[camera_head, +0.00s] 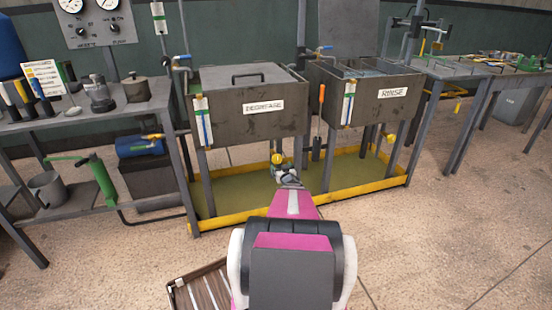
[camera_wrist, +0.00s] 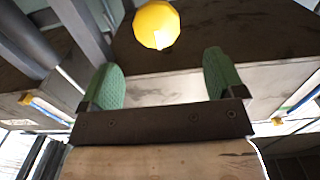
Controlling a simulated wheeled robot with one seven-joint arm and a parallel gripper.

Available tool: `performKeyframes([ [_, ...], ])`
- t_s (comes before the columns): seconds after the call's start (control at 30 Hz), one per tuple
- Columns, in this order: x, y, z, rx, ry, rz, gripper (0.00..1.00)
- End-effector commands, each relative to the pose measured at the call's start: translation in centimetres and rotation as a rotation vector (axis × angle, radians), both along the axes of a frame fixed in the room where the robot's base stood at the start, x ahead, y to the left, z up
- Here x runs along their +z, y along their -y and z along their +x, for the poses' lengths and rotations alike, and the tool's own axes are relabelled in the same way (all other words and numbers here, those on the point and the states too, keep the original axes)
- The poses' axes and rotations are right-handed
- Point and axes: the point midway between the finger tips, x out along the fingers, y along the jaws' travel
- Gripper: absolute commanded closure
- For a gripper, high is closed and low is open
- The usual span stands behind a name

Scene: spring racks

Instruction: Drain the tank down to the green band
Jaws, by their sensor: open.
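The grey DEGREASE tank (camera_head: 235,120) has a lid with a handle and a sight gauge (camera_head: 203,122) with coloured bands on its left front. The gauge level is too small to read. The grey RINSE tank (camera_head: 365,105) stands to its right with a similar gauge (camera_head: 348,103). A yellow knob (camera_head: 277,158) sits below the DEGREASE tank; it also shows in the wrist view (camera_wrist: 156,24). Another yellow knob (camera_head: 391,138) is below the RINSE tank. My gripper (camera_wrist: 162,62) is open, its green fingers pointing toward the nearer knob, which appears just beyond the fingertips.
A yellow-edged drip tray (camera_head: 245,216) lies under both tanks. An orange-handled tool (camera_head: 321,95) hangs between them. A left bench (camera_head: 90,122) carries bottles and a sign. A right table (camera_head: 470,72) holds small items. Open floor lies at the right front.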

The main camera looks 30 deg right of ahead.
Motion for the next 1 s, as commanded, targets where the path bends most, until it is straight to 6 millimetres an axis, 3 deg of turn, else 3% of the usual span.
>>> performKeyframes([
  [0.27,-0.1,0.7,0.6,0.017,0.028,-0.005,0.12],
  [0.47,-0.2,1.3,3.0,0.017,0.027,-0.003,0.12],
  [0.8,-0.2,2.7,8.8,0.016,0.026,-0.004,0.12],
  [1.0,-0.1,3.0,10.2,0.015,0.026,-0.004,0.12],
])
